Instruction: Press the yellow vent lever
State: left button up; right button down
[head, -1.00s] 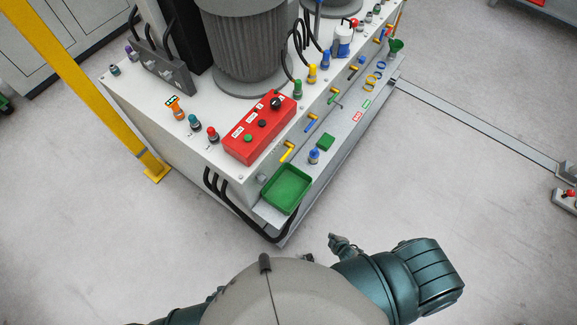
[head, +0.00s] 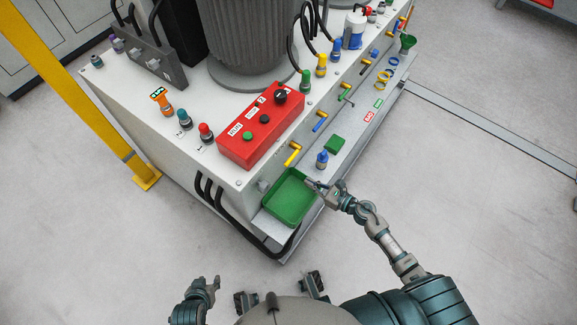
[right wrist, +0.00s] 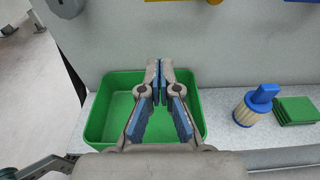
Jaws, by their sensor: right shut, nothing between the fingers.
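The yellow lever (head: 292,154) sticks out from the front face of the white machine, above the green tray (head: 270,211). In the right wrist view, a yellow part (right wrist: 165,1) is cut off by the top edge. My right gripper (head: 311,184) is at the tray's right rim in the head view, below the lever and apart from it. In the right wrist view, its fingers (right wrist: 159,64) meet at the tips, empty, in front of the tray. My left gripper (head: 213,281) is low in the head view, away from the machine; its opening is unclear.
Blue (head: 320,122) and green (head: 346,96) levers follow along the same face. A blue-topped fitting (head: 322,159) and green block (head: 335,145) stand on the ledge. A red control box (head: 260,125) sits above. The floor in front is clear.

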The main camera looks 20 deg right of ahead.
jog(key=x, duration=0.9)
jog(key=shift+w, duration=0.2)
jog(key=r+p, duration=0.1)
jog(key=d+r+p, duration=0.1)
jog(key=r, duration=0.1)
jog(key=shift+s+r, duration=0.15)
jog(key=shift+r, duration=0.1)
pick_arm(q)
jog(key=s+a+f+g+y, duration=0.1)
jog(key=s+g, duration=0.2)
jog(key=s, duration=0.2)
jog(key=shift+s, duration=0.4)
pick_arm(e)
jog(key=shift+a+r, duration=0.15)
jog(key=shift+a, duration=0.2)
pick_arm(q)
jog(key=shift+d, duration=0.15)
pick_arm(e)
jog(key=shift+d, duration=0.25)
